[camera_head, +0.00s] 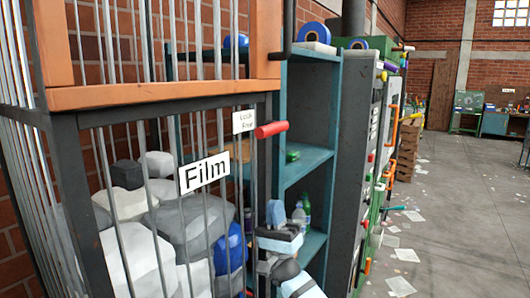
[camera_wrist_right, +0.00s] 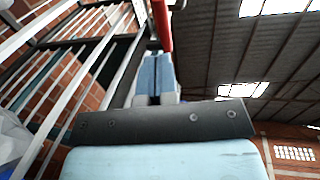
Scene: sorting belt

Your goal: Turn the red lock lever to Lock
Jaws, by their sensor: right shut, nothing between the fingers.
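The red lock lever (camera_head: 271,129) sticks out roughly level, to the right, from the dark post of the cage door. A small white sign reading Lock above Free (camera_head: 243,122) hangs just left of it. My right gripper (camera_head: 275,208) is below the lever, pointing up, with its fingers together and empty. A gap shows between the fingertips and the lever. In the right wrist view the shut blue fingers (camera_wrist_right: 156,72) point toward the red lever (camera_wrist_right: 162,25), which lies beyond their tips at the top edge. My left gripper is not in view.
The barred cage (camera_head: 165,101) with a Film sign (camera_head: 204,172) holds grey, white and blue bags. A teal shelf (camera_head: 304,166) with bottles stands close right of my gripper. Grey machinery (camera_head: 355,150) lines the wall beyond. The floor (camera_head: 450,210) at right is open, with scattered paper.

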